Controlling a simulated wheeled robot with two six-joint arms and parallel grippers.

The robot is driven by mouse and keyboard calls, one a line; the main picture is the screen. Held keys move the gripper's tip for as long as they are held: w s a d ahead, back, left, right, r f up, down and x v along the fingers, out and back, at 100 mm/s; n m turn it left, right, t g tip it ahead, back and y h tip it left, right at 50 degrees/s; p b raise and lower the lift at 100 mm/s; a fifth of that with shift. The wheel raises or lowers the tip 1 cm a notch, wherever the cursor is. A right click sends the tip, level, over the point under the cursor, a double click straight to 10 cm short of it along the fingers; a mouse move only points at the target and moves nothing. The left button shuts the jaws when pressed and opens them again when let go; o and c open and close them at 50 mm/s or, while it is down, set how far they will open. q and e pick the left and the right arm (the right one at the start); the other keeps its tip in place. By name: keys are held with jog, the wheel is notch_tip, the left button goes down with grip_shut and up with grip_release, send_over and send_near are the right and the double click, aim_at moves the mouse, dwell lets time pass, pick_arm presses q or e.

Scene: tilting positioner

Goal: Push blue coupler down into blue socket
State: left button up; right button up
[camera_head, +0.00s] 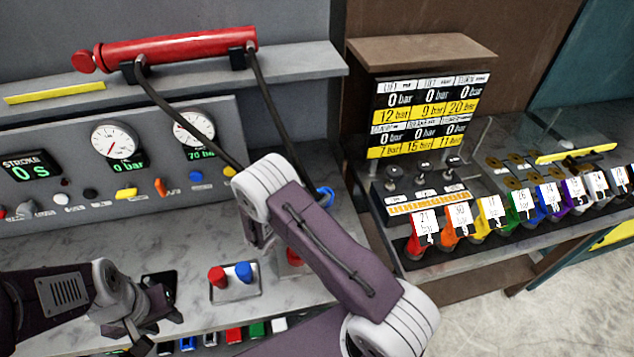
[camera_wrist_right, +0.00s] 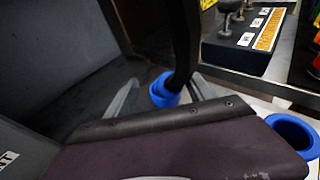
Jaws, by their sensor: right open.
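In the right wrist view the blue coupler (camera_wrist_right: 163,90) is on the lower end of a black hose. My right gripper (camera_wrist_right: 165,84) is open, with one grey finger on each side of the coupler; whether either touches it I cannot tell. A blue ring with a dark hole (camera_wrist_right: 293,135) shows at the right of that view; I cannot tell whether it is the blue socket. In the head view a piece of blue (camera_head: 325,196) shows beside my right arm, which hides the right gripper's fingers. My left gripper (camera_head: 155,312) is low at the left, apart from this.
A red cylinder (camera_head: 180,46) with two black hoses lies on the shelf. A plate with red and blue knobs (camera_head: 235,291) is on the counter between the arms. Gauges stand behind. Several coloured tagged parts (camera_head: 497,212) line the right bench.

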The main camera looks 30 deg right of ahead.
jog(key=w+d+f, duration=0.1)
jog(key=w+d, duration=0.1)
jog(key=w+d+f+p, duration=0.1)
jog(key=w+d, duration=0.1)
jog(key=shift+f, duration=0.2)
jog(key=shift+w+d, duration=0.1)
jog(key=shift+s+r, duration=0.1)
jog(key=shift+s, duration=0.15)
jog(key=shift+w+d+p, duration=0.1)
jog(key=shift+d+p, duration=0.9)
jog(key=shift+d, duration=0.15)
jog(key=x, duration=0.2)
jog(key=shift+w+d+f, duration=0.15)
jog(key=shift+w+f, duration=0.2)
jog(key=shift+w+d+f, duration=0.1)
jog(key=shift+w+f, duration=0.05)
jog(key=shift+s, duration=0.2)
jog(key=c, duration=0.7)
jog(key=shift+r, duration=0.25)
jog(key=c, duration=0.5)
pick_arm(q)
jog(key=w+r, duration=0.1)
jog(key=r, duration=0.1)
jog(key=shift+w+d+r, duration=0.3)
jog(key=shift+w, duration=0.05)
pick_arm(e)
grip_shut()
